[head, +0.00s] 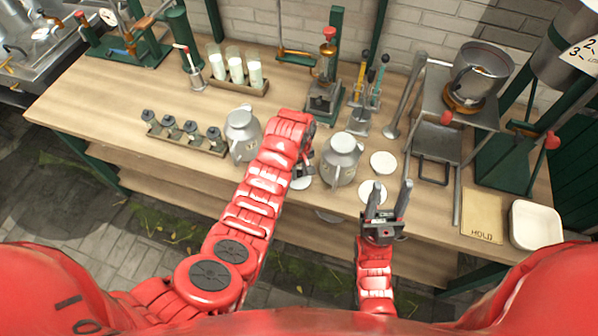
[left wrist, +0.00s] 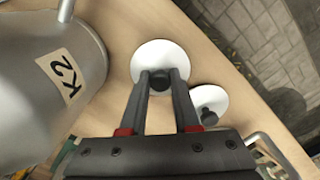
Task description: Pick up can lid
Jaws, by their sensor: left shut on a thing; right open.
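My left gripper (head: 303,173) is shut on the dark knob of a white round can lid (left wrist: 160,54). That lid shows partly beneath the gripper in the head view (head: 301,184). I cannot tell whether it is clear of the table. A second knobbed lid (left wrist: 214,97) lies beside it in the left wrist view. A metal can marked K2 (left wrist: 46,62) stands close by. In the head view, metal cans stand right (head: 341,160) and left (head: 241,134) of the gripper. My right gripper (head: 388,194) is open and empty near a white disc (head: 367,187).
Another white disc (head: 383,162) lies on the wooden bench (head: 90,95). A rack of milk glasses (head: 238,84), a rack of small dark-topped items (head: 185,134) and a press (head: 325,80) stand behind. A HOLD card (head: 483,215) and white tray (head: 536,224) lie at right.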

